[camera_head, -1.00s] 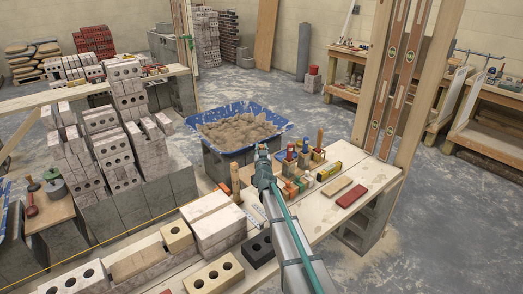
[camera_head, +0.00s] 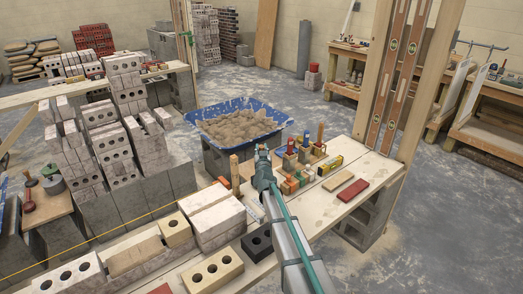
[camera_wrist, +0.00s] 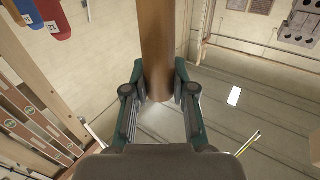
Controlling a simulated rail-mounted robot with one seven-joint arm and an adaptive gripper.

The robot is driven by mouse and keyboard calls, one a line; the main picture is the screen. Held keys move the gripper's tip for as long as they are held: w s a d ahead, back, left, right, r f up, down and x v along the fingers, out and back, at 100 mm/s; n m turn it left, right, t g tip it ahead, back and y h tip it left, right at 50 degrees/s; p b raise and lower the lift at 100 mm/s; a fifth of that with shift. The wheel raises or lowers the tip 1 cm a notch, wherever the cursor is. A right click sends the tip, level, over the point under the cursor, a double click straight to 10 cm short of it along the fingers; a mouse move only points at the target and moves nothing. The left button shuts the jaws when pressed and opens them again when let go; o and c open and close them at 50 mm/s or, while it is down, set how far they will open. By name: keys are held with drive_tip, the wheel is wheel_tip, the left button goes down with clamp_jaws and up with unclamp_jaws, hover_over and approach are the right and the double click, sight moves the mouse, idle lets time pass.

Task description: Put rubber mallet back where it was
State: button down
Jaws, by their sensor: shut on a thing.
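My gripper (camera_head: 264,158) is over the plank worktop, between the blue mortar tub and the group of coloured-handled tools. In the wrist view my gripper (camera_wrist: 159,85) is shut on a round brown wooden handle, which I take to be the rubber mallet (camera_wrist: 157,45). The handle runs up out of the top of that view, and its near end shows between the fingers. The mallet's head is not visible. In the head view my gripper and arm hide the held part.
Coloured-handled tools (camera_head: 304,150) stand just right of my gripper. A blue mortar tub (camera_head: 285,124) is behind it. A wooden post (camera_head: 235,174) and pale bricks (camera_head: 216,222) are to its left. A black brick (camera_head: 257,243) lies nearer. Two levels (camera_head: 397,85) hang on the right-hand upright.

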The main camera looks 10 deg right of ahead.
drive_tip(key=shift+f+b, duration=0.3)
drive_tip(key=shift+f, duration=0.15)
idle(0.6)
drive_tip(key=c, duration=0.9)
unclamp_jaws()
